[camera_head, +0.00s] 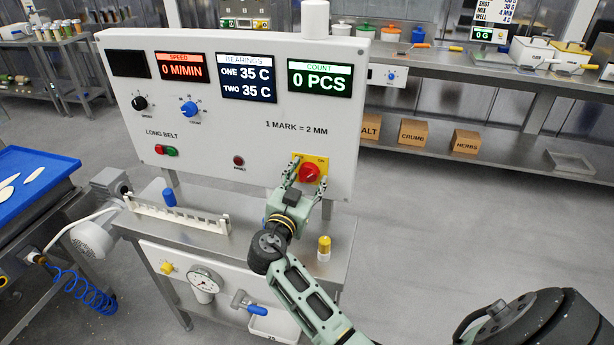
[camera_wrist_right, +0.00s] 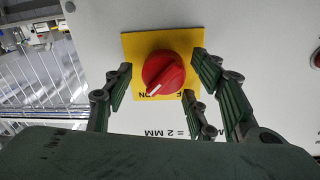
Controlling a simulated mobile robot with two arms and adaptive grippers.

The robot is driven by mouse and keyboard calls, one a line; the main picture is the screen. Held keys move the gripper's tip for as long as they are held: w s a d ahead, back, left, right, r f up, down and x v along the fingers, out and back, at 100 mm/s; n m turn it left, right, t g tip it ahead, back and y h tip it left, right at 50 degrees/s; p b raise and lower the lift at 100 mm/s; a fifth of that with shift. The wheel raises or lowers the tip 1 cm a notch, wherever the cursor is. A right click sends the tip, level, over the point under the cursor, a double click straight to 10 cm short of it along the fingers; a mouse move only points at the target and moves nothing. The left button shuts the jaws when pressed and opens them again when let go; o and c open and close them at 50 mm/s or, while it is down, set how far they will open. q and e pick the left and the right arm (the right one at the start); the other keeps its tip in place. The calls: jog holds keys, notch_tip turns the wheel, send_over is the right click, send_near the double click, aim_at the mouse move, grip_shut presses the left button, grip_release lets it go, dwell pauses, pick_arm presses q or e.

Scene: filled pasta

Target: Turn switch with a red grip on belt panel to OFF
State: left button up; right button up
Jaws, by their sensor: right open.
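The switch's red grip (camera_head: 309,173) sits on a yellow plate (camera_head: 297,160) at the lower right of the white belt panel (camera_head: 240,130). In the right wrist view the round red grip (camera_wrist_right: 163,73) is near the middle. Its white mark points at the lower left, toward the partly hidden ON lettering; part of OFF shows to the right. My right gripper (camera_head: 307,178) is open in front of the switch. In the wrist view its green-black fingers (camera_wrist_right: 165,88) stand on both sides of the grip, with visible gaps. My left gripper is not in view.
The panel also carries a black knob (camera_head: 139,103), a blue knob (camera_head: 189,109), and green and red buttons (camera_head: 166,151). Below are a steel bench (camera_head: 265,240), a yellow-topped cylinder (camera_head: 324,248) and a white toothed rail (camera_head: 180,216). Open floor lies to the right.

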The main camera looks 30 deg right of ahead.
jog(key=shift+c, duration=0.3)
jog(key=c, duration=1)
jog(key=shift+c, duration=0.2)
